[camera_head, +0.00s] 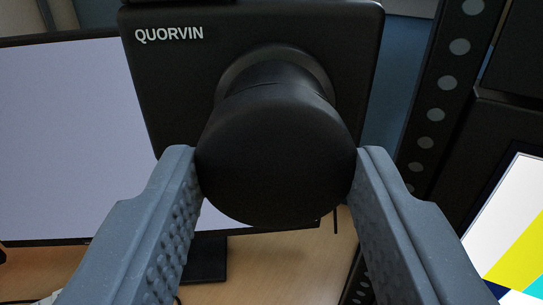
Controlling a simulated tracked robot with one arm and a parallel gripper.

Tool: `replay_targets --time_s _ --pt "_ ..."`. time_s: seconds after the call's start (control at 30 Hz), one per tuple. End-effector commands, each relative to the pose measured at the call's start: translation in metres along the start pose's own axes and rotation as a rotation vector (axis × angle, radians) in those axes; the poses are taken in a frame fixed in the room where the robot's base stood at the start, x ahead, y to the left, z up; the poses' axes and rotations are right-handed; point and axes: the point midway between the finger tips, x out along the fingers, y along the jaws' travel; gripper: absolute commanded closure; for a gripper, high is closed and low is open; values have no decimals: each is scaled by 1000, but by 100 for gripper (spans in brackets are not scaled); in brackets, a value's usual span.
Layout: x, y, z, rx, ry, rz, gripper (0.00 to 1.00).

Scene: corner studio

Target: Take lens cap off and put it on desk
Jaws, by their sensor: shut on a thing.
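A black camera (168,70) marked QUORVIN faces me at the upper middle. Its lens barrel (322,75) points toward me. The round black lens cap (277,150) covers the front of the barrel, and it hides the lens glass. My gripper (276,170) has its two grey fingers on the left and right edges of the cap, shut on it. The cap is at the front end of the barrel; I cannot tell whether there is a gap between them. The wooden desk (270,265) shows below, behind the fingers.
A monitor (70,140) with a pale screen stands at the left, on a dark stand (205,262) on the desk. A black upright with round grey dots (447,83) runs down the right. A colourful screen (515,230) is at the lower right. Bare desk shows between the fingers.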

Motion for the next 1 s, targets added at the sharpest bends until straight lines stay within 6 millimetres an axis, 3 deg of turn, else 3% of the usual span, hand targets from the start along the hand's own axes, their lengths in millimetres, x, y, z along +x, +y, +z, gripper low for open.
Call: replay_targets --time_s 1.0 --pt "-34 0 0 -1 1 1 93"
